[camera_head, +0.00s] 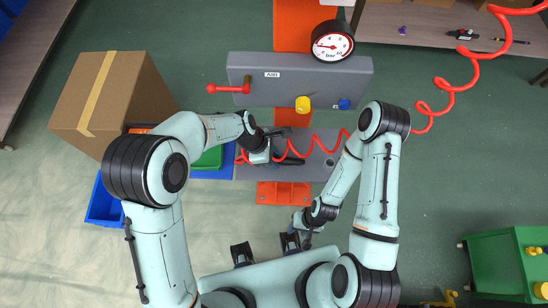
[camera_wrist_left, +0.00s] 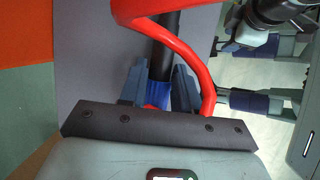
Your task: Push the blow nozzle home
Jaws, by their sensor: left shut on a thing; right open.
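My left gripper (camera_head: 268,148) is over the grey plate of the cart, beside the red coiled hose (camera_head: 291,149). In the left wrist view its fingers (camera_wrist_left: 158,84) are shut on a blue part (camera_wrist_left: 157,97) of a dark tube-like piece (camera_wrist_left: 165,42), apparently the blow nozzle. The red hose (camera_wrist_left: 196,55) loops across that piece and hides some of it. In the head view, the arm and gripper cover most of the nozzle, so how it is seated cannot be seen. My right gripper (camera_head: 303,226) is open and empty, below the plate's front edge.
An upright grey panel (camera_head: 385,75) carries a gauge (camera_head: 333,42), a red lever (camera_head: 228,88), a yellow knob (camera_head: 303,104) and a blue fitting (camera_head: 344,104). A cardboard box (camera_head: 115,100) and blue bin (camera_head: 103,204) stand left. A green cabinet (camera_head: 497,262) stands lower right.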

